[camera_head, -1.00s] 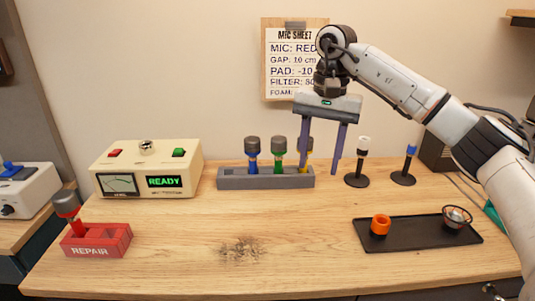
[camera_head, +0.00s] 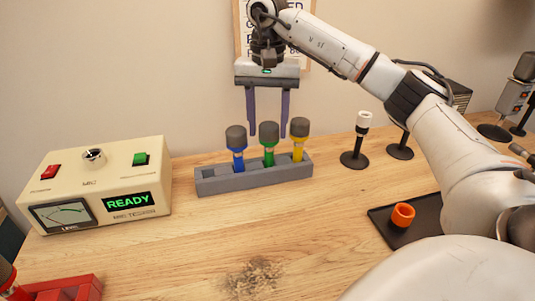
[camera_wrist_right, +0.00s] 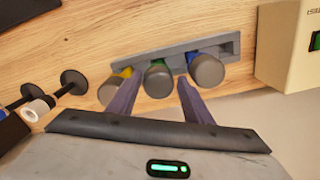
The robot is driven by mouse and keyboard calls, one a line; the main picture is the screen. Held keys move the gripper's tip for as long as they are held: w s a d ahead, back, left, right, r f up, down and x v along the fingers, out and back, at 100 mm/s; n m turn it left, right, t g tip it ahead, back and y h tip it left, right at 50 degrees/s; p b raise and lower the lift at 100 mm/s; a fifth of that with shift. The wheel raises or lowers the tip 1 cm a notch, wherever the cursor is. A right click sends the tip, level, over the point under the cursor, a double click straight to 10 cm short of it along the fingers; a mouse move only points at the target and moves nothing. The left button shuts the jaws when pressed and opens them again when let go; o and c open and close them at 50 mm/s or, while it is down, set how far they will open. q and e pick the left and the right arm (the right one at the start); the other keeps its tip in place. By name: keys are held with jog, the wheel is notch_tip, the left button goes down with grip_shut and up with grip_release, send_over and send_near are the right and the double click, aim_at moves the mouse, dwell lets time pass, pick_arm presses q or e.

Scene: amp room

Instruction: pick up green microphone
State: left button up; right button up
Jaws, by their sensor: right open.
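The green microphone (camera_head: 268,145) stands upright in a grey rack (camera_head: 205,187), between the blue microphone (camera_head: 237,147) and the yellow microphone (camera_head: 299,139). Each has a dark grey foam head. My right gripper (camera_head: 268,131) is open and empty, its two fingers pointing down behind the row. In the head view its fingertips are level with the microphone heads. In the right wrist view, the green microphone (camera_wrist_right: 158,78) shows between the two fingers (camera_wrist_right: 158,90), apart from both as far as I can tell. My left gripper is out of view.
A cream meter box (camera_head: 95,185) reading READY stands left of the rack. A red holder (camera_head: 65,289) is at the front left. Right are a black stand with a white top (camera_head: 360,140) and a dark tray (camera_head: 385,222) with an orange ring (camera_head: 402,214).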

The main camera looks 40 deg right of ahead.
aim_at(269, 142)
jog(key=f, duration=0.5)
jog(key=shift+d+f+p, duration=0.15)
jog(key=shift+d+p, duration=0.05)
jog(key=shift+p, duration=0.1)
jog(key=c, duration=1)
